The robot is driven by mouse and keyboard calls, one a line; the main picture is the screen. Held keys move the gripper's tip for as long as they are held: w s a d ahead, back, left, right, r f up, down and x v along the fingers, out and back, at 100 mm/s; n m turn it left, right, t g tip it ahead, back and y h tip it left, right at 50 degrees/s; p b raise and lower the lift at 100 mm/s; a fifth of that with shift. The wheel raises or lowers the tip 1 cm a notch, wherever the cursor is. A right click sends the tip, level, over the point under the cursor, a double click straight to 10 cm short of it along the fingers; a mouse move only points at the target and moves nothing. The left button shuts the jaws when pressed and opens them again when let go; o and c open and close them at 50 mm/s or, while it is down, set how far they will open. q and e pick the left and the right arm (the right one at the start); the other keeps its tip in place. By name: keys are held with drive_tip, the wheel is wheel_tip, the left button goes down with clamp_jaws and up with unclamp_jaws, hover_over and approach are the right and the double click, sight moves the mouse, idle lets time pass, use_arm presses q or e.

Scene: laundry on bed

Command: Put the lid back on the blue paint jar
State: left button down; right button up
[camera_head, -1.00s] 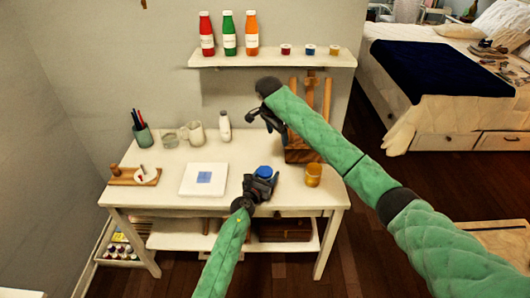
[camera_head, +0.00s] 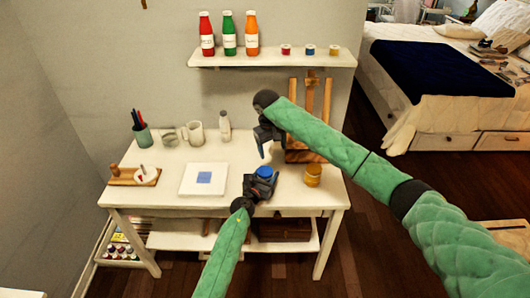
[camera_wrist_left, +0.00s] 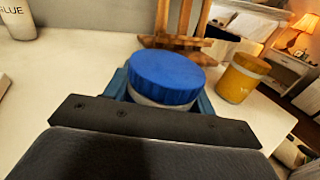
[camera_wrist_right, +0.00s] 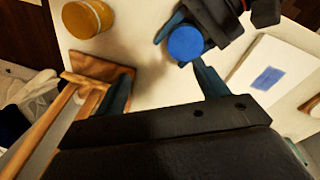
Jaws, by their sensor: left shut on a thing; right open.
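The blue paint jar (camera_wrist_left: 148,100) is clasped between the fingers of my left gripper (camera_head: 263,179) at the desk's front. A ribbed blue lid (camera_wrist_left: 167,76) covers its top and looks level in the left wrist view; how tightly it sits I cannot tell. The blue lid also shows in the head view (camera_head: 264,171) and between my right fingers in the right wrist view (camera_wrist_right: 186,43). My right gripper (camera_head: 263,147) is open and empty, pointing down above and behind the jar, apart from it.
A yellow jar (camera_head: 313,175) stands right of the blue jar. A wooden easel (camera_head: 309,130) stands behind it. A white panel with a blue square (camera_head: 190,186) lies to the left. A bottle (camera_head: 224,127), mugs and a pen cup (camera_head: 142,138) line the back. A shelf (camera_head: 270,61) hangs above.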

sight(265, 171)
drive_tip(key=n, duration=0.3)
drive_tip(key=a+n, duration=0.1)
drive_tip(key=shift+s+f+n, duration=0.3)
drive_tip(key=shift+s+f, duration=0.1)
drive_tip(key=n, duration=0.3)
drive_tip(key=a+n, duration=0.1)
drive_tip(key=n, duration=0.1)
drive_tip(key=shift+s+f+n+g+y, duration=0.1)
drive_tip(key=shift+s+n+g+y, duration=0.2)
drive_tip(key=shift+y, duration=0.1)
drive_tip(key=n, duration=0.5)
drive_tip(key=shift+a+n, duration=0.3)
drive_tip(key=n, duration=0.5)
drive_tip(key=shift+f, duration=4)
